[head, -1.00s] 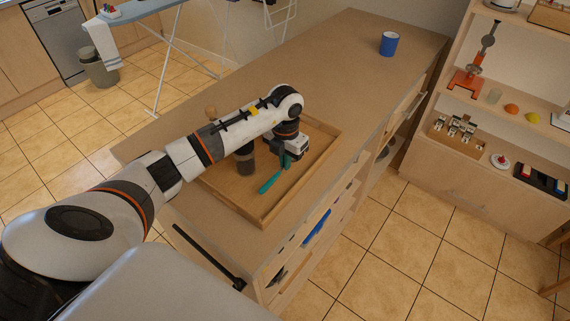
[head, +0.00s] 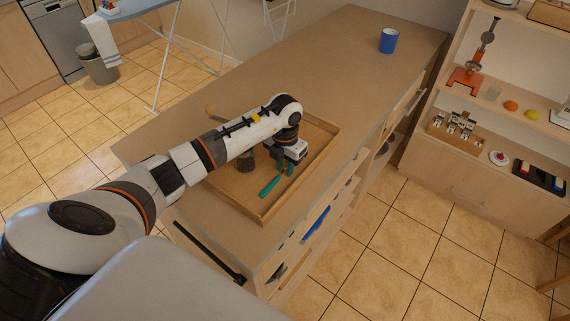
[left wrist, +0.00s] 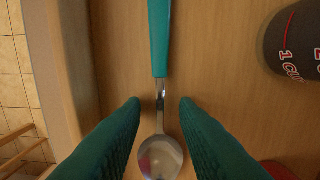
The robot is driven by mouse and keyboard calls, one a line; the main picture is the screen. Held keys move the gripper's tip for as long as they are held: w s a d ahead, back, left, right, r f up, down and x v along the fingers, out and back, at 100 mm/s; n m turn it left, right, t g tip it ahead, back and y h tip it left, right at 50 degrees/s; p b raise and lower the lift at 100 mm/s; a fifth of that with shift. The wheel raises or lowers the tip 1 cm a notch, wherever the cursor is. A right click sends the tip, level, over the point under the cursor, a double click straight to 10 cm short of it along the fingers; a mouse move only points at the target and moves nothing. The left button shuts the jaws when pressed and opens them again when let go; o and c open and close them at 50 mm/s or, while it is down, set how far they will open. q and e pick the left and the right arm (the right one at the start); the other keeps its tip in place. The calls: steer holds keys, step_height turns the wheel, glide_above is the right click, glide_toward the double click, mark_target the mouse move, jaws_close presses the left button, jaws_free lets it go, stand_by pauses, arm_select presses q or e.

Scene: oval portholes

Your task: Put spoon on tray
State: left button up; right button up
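The spoon has a teal handle (head: 269,187) and a shiny metal bowl (left wrist: 160,158). It lies in the wooden tray (head: 262,216), its handle towards the near side. My left gripper (head: 286,168) is just above it in the tray. In the left wrist view its green fingertips (left wrist: 160,103) are apart, one on each side of the spoon's neck, with a gap on both sides. The bowl lies between the fingers. My right gripper is not in view.
A dark cup marked "1 CUP" (left wrist: 295,45) stands in the tray beside the spoon, partly hidden by my arm in the head view. A blue mug (head: 388,40) stands at the counter's far end. The counter between (head: 310,70) is clear.

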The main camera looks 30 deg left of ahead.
mark_target(285, 169)
arm_select(q)
steer(key=shift+r, duration=0.5)
step_height(285, 169, up, 11)
steer(key=b, duration=0.2)
